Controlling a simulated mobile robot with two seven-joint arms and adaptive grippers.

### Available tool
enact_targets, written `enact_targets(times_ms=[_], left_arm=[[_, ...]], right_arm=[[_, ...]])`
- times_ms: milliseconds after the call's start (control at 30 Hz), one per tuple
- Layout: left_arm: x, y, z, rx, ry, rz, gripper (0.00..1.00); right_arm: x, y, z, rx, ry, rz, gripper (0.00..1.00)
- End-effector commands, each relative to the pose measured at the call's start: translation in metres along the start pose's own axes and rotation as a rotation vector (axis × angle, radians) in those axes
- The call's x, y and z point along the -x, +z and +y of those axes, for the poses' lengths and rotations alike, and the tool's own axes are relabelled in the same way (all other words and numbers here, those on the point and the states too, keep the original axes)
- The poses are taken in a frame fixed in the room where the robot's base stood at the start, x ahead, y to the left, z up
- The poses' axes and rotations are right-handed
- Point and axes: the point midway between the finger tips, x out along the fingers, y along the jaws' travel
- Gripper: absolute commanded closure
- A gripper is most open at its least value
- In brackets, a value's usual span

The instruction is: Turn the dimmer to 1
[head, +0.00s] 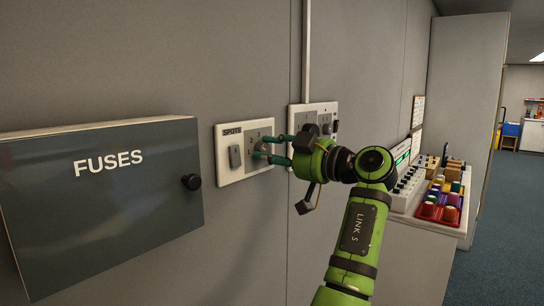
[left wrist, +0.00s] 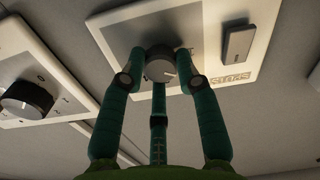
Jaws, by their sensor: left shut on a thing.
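The SPOTS wall panel (head: 230,176) is a pale plate with a grey rocker switch (head: 235,156) at its left and a round dimmer knob (left wrist: 159,66) beside it. My left gripper (head: 263,148) is at this knob, its green fingers reaching in from the right. In the left wrist view, where the panel appears upside down, the gripper (left wrist: 161,60) has a fingertip on each side of the knob and is shut on it. A light mark on the knob's face points right in that picture. The numbers around it are mostly hidden or unreadable. My right gripper is out of view.
A second wall panel (head: 326,106) with a dark knob (left wrist: 28,98) is close to the right, partly behind my gripper. A grey FUSES box (head: 110,220) juts out at left. A counter at right holds a control desk (head: 407,184) and a red tray of coloured items (head: 436,216).

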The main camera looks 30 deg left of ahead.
Motion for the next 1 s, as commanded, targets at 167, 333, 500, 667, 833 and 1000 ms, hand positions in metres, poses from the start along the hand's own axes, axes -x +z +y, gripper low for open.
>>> enact_targets(times_ms=[167, 333, 500, 667, 833, 1000], left_arm=[[-0.001, 0.005, -0.001, 0.149, -0.005, -0.006, 1.0], [-0.001, 0.005, -0.001, 0.289, -0.006, -0.007, 1.0], [-0.001, 0.005, 0.0, 0.405, -0.007, -0.007, 1.0], [0.0, 0.005, 0.0, 0.485, -0.005, -0.008, 1.0], [0.0, 0.005, 0.0, 0.536, -0.006, -0.009, 1.0], [0.0, 0.005, 0.001, 0.557, -0.007, -0.009, 1.0]], right_arm=[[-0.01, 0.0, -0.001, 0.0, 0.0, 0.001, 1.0], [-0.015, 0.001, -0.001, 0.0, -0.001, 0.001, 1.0], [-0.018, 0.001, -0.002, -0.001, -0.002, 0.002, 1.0], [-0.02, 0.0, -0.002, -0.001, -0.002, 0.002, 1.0], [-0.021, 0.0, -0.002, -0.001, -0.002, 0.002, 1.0], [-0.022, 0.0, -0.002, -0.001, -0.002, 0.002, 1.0]])
